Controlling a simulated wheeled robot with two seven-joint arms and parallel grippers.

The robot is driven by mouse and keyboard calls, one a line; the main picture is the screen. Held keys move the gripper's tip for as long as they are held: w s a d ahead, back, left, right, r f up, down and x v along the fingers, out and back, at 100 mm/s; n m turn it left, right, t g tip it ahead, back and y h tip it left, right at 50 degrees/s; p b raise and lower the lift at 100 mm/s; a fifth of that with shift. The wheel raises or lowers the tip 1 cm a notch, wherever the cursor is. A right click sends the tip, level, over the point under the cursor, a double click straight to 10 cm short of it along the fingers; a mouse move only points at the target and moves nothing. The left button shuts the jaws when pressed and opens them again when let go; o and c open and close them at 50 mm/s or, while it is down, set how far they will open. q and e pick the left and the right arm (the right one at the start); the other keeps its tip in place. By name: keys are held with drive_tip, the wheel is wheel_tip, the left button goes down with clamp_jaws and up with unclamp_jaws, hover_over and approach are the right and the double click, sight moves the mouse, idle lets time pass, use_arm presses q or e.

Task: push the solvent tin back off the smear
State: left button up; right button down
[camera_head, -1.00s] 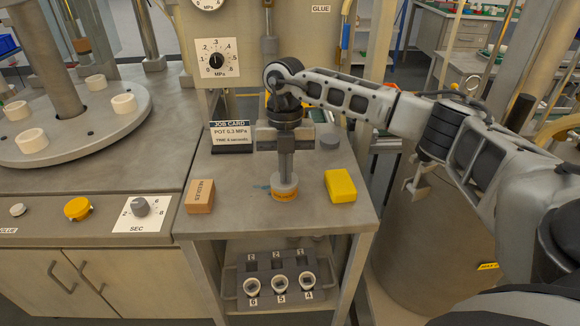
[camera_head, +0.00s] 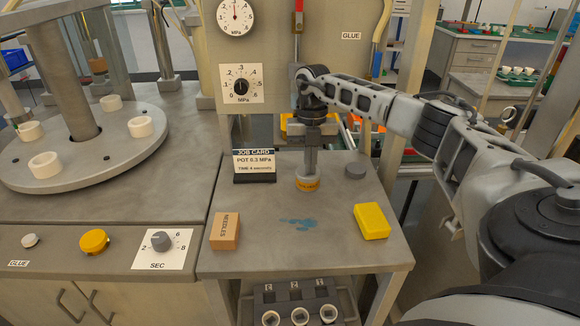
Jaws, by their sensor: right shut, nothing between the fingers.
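The solvent tin (camera_head: 307,185), a short round tin with an orange-yellow band, stands upright on the small grey table. The blue smear (camera_head: 298,223) lies uncovered on the tabletop in front of it, with bare table between them. My right gripper (camera_head: 310,170) points down, shut and empty, at the tin. Its fingertips overlap the tin's top in the picture; I cannot tell whether they touch it. My left gripper is not in view.
A needles box (camera_head: 225,231) stands left of the smear and a yellow block (camera_head: 371,221) right of it. A job card (camera_head: 254,166) and a dark grey round piece (camera_head: 355,171) flank the tin. A rack (camera_head: 295,303) sits below.

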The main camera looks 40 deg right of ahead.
drive_tip(key=shift+w+d+f, duration=0.15)
drive_tip(key=shift+d+f, duration=0.15)
drive_tip(key=shift+f, duration=0.05)
drive_tip(key=shift+w, duration=0.1)
drive_tip(key=shift+r+p, duration=0.4)
drive_tip(key=shift+p, duration=0.1)
drive_tip(key=shift+d+r+p, duration=0.1)
drive_tip(key=shift+r+p, duration=0.2)
drive_tip(key=shift+p, duration=0.15)
drive_tip(key=r, duration=0.3)
drive_tip(key=w+r+b, duration=0.1)
drive_tip(key=r, duration=0.1)
drive_tip(key=shift+d+r, duration=0.25)
drive_tip(key=shift+r, duration=0.05)
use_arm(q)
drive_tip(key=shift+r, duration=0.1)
use_arm(e)
drive_tip(key=shift+d+r, duration=0.1)
drive_tip(key=shift+r, duration=0.45)
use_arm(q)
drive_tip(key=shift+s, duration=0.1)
